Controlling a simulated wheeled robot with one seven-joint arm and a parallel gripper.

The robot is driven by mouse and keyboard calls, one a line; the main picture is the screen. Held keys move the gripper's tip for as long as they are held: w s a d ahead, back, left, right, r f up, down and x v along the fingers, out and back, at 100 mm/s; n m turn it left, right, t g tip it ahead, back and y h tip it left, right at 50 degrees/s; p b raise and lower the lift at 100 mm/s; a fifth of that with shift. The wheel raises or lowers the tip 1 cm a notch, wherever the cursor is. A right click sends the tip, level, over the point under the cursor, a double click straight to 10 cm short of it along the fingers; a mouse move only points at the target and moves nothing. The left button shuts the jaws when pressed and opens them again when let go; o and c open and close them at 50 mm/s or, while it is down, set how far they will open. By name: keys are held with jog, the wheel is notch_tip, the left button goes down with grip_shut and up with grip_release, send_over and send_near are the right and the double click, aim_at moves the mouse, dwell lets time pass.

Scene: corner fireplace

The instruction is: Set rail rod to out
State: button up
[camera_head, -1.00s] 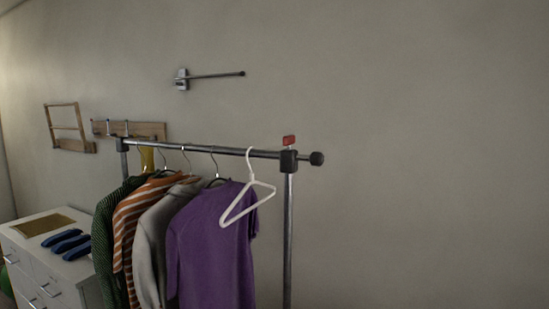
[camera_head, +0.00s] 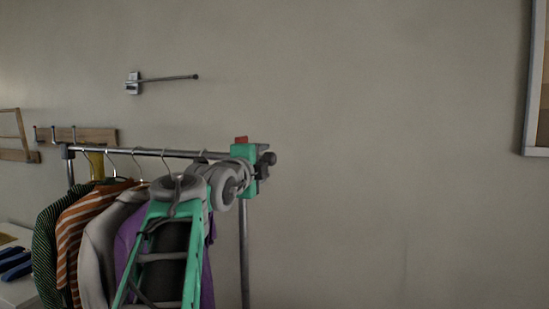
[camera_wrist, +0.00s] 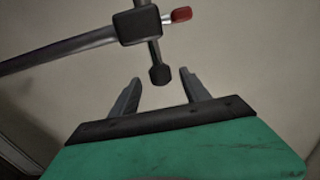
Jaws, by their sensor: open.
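The rail rod (camera_wrist: 154,52) is a short dark rod sticking out of the black end block (camera_wrist: 138,27) of a clothes rail, with a black end cap (camera_wrist: 160,75). A red-tipped screw (camera_wrist: 181,15) sits on that block; its red tip also shows in the head view (camera_head: 241,139). My gripper (camera_wrist: 160,79) is open, and the cap appears between its fingertips in the wrist view. I see no contact, and the depth between tips and cap is hard to tell. In the head view my gripper (camera_head: 264,167) is at the rail's right end and partly hides the block.
The clothes rail (camera_head: 160,153) carries several garments at left, partly hidden behind my arm. A wall bracket with a rod (camera_head: 133,84) and a wooden hook board (camera_head: 80,135) are on the wall. A framed picture (camera_head: 529,90) hangs far right; the wall between is clear.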

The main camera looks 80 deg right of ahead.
jog(key=shift+s+d+r, duration=0.1)
jog(key=shift+s+d, duration=0.1)
jog(key=shift+d, duration=0.2)
jog(key=d+p, duration=0.1)
jog(key=d, duration=0.1)
jog(key=d+p, duration=0.1)
jog(key=d, duration=0.1)
jog(key=d+p, duration=0.1)
jog(key=d, duration=0.2)
jog(key=shift+s, duration=0.25)
jog(key=shift+a, duration=0.1)
grip_shut()
dwell(0.6)
